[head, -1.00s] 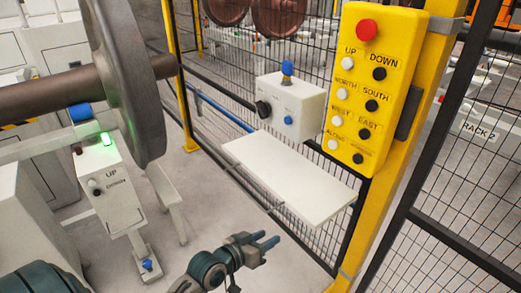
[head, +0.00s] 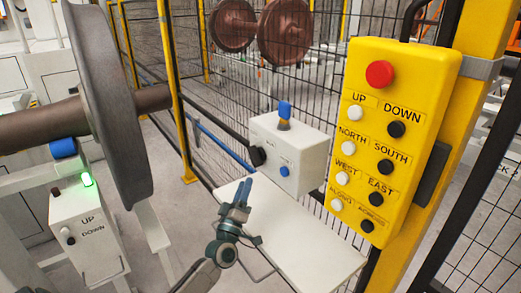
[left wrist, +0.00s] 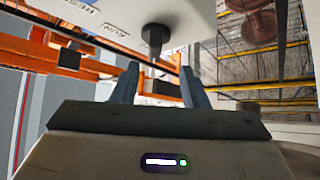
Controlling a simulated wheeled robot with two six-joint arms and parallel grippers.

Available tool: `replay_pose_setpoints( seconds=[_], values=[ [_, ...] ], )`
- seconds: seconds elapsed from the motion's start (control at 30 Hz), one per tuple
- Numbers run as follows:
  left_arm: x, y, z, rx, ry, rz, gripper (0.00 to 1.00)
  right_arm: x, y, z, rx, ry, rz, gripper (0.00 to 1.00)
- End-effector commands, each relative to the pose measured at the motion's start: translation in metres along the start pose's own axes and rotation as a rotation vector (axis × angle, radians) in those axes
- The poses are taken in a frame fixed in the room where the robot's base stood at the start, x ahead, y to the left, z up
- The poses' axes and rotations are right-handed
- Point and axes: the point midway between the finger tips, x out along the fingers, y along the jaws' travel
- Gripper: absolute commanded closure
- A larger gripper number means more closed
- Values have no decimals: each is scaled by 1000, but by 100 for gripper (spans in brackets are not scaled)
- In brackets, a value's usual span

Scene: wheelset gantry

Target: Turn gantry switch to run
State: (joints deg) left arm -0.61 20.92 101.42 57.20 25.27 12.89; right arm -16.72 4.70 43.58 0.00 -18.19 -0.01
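The gantry switch appears to be the black knob (head: 258,156) on the left face of a white box (head: 300,141). In the left wrist view the black knob (left wrist: 155,36) hangs from the pale box face, near a label that seems to read RUN. I cannot tell its setting. My left gripper (head: 243,181) is below and slightly left of the knob in the head view, fingers pointing up towards it. In the left wrist view its two blue fingers (left wrist: 159,75) are apart and empty, the knob beyond them between their tips. My right gripper is not in view.
A white shelf (head: 310,262) lies below the box. A yellow pendant (head: 411,90) with a red button stands at right on a yellow post. A wheelset (head: 115,100) and a white UP/DOWN box (head: 92,250) with a lit green lamp are at left. Mesh fencing stands behind.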

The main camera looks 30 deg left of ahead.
Motion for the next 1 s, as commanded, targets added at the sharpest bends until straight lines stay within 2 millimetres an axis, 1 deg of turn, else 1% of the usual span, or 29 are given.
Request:
replay_pose_setpoints(
  seconds=[0.07,0.13,0.2,0.23,0.4,0.5,0.6,0.77,1.0],
  values=[
    [6,0,-1,-1,5,1,60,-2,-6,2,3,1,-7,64],
    [15,2,-2,-1,6,2,60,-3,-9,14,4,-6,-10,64],
    [27,2,-2,-1,7,2,60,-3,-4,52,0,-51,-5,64],
    [32,2,-3,-1,7,3,60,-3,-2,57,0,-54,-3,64],
    [66,2,-2,0,6,2,60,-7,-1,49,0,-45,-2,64],
    [83,2,-2,1,5,2,60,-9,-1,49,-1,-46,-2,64],
    [95,1,-2,0,5,2,60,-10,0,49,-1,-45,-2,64],
    [106,0,-1,-1,3,1,60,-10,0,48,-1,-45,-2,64],
    [107,0,-1,0,2,0,60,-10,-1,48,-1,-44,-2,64]
  ],
)
